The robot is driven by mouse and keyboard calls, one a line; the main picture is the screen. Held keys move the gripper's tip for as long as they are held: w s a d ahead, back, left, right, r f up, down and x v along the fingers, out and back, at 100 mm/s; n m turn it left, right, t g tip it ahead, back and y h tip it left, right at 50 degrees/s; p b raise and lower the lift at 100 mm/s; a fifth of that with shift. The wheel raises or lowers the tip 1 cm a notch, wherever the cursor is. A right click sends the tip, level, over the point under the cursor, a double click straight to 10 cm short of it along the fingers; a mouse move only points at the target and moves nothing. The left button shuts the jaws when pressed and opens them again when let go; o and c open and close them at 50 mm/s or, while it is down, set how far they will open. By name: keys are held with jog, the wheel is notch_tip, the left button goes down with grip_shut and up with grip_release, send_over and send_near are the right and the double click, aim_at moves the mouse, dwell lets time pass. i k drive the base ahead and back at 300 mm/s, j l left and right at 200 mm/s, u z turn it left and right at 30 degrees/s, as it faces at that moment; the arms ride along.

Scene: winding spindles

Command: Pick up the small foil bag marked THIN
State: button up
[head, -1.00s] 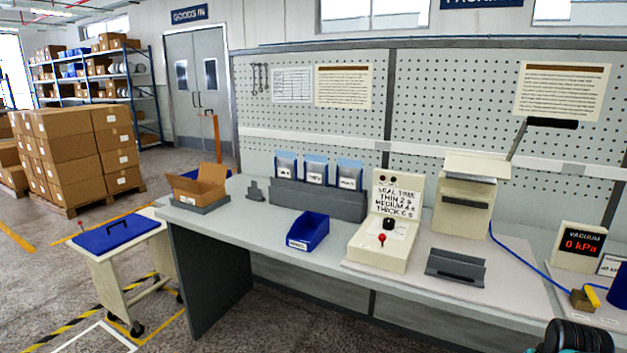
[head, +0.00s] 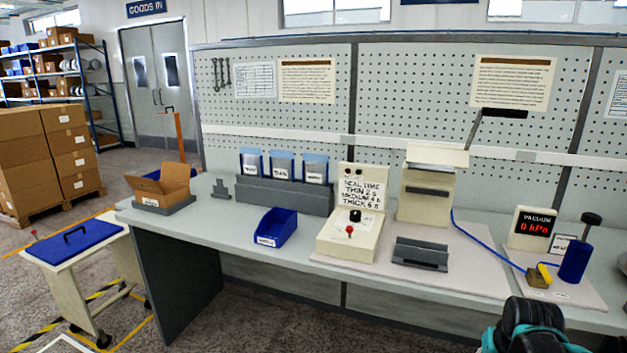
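Three small blue-and-silver foil bags stand upright in a row in a grey slotted rack (head: 285,196) at the back of the bench: a left bag (head: 251,160), a middle bag (head: 282,162) and a right bag (head: 315,166). Each has a white label. The middle label seems to read THIN, but the print is small and blurred, and I cannot read the others surely. The bags' lower parts are hidden in the rack. A black and teal part of my arm shows at the bottom right, well away from the bags. No fingertips of my gripper can be made out.
A blue bin (head: 275,228) stands before the rack. A cream sealer control box (head: 347,237) and a sealing machine (head: 428,195) stand to its right, with a grey holder (head: 420,254) in front. An open carton (head: 160,187) is at the left end. A vacuum display (head: 531,229) is at the right.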

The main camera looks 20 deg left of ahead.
aim_at(281, 162)
jog(key=i+j+u, duration=0.15)
jog(key=j, duration=0.35)
jog(key=j+u, duration=0.1)
jog(key=j, duration=0.35)
jog(key=i+j+u, duration=0.15)
jog(key=j, duration=0.3)
